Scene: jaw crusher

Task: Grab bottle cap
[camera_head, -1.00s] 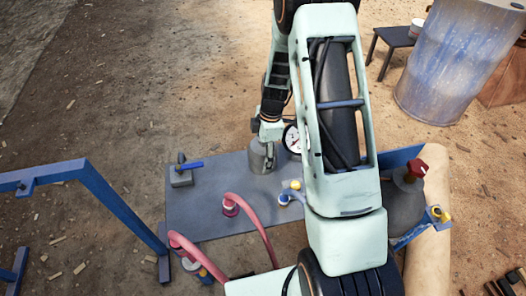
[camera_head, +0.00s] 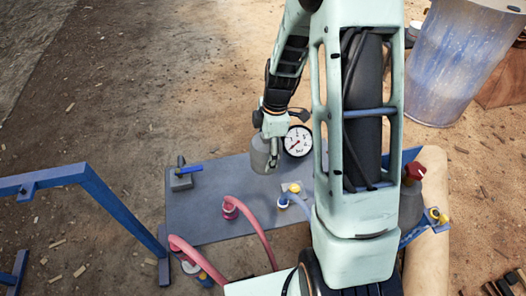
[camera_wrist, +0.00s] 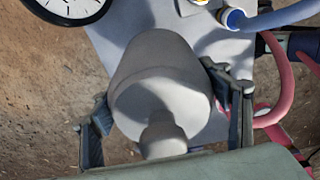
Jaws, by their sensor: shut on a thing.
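The bottle cap is a grey, rounded, bell-like piece (camera_wrist: 160,75) with a narrower knob facing the camera in the wrist view. It also shows as a grey cylinder (camera_head: 260,154) over the far part of the panel in the head view. My gripper (camera_head: 269,158) is at the cap, pointing down. In the wrist view, the dark fingers of my gripper (camera_wrist: 160,98) stand on either side of the cap, shut on it. The cap's underside and the exact finger contacts are hidden.
A blue-grey panel (camera_head: 210,215) lies below, with a blue-handled valve (camera_head: 182,178), a red hose (camera_head: 255,222) and a yellow-topped fitting (camera_head: 292,188). A dial gauge (camera_head: 298,141) is right of the gripper. A blue frame (camera_head: 90,185) stands left; a drum (camera_head: 455,65) stands back right.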

